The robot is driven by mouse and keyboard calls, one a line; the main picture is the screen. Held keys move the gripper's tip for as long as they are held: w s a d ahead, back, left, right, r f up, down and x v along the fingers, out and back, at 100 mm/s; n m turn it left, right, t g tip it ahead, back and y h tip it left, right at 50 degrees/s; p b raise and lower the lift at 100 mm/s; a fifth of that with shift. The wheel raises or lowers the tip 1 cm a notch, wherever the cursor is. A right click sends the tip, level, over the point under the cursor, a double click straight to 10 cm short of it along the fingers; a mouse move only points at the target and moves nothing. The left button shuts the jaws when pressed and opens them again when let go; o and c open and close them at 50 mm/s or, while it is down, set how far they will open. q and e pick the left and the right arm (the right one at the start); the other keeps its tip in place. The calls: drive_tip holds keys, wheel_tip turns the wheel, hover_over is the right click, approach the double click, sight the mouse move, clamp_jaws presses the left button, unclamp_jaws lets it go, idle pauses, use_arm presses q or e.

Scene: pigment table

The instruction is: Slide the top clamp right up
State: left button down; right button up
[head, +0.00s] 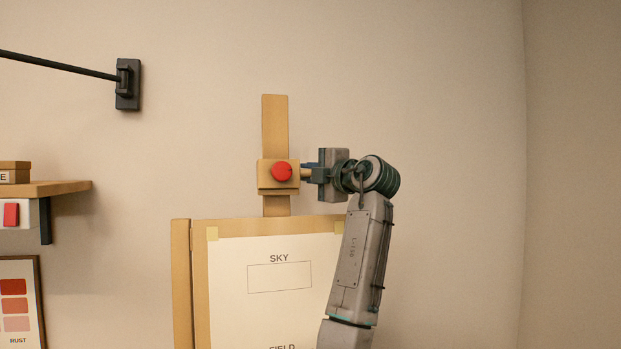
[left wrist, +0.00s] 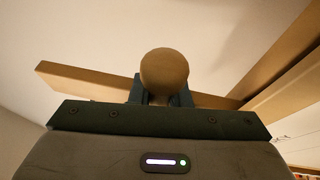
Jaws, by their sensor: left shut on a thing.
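The top clamp (head: 265,181) is a wooden block with a red knob (head: 281,171) on its front. It sits around the upright wooden mast (head: 275,125) of the easel, with a stretch of bare mast above it and a short gap below, above the board. My left gripper (head: 310,172) is at the clamp's right side, shut on a wooden peg there. In the left wrist view the peg's round end (left wrist: 164,72) shows between the fingers. My right gripper is not in view.
The easel's board (head: 182,270) holds a sheet (head: 230,310) marked SKY below the clamp. A shelf (head: 70,187) with a box is at the left. A black rod with a wall bracket (head: 128,84) is at the upper left. The wall beside the mast is clear.

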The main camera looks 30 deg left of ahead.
use_arm(q)
drive_tip(key=c, duration=1.6)
unclamp_jaws()
drive_tip(key=shift+c, duration=0.2)
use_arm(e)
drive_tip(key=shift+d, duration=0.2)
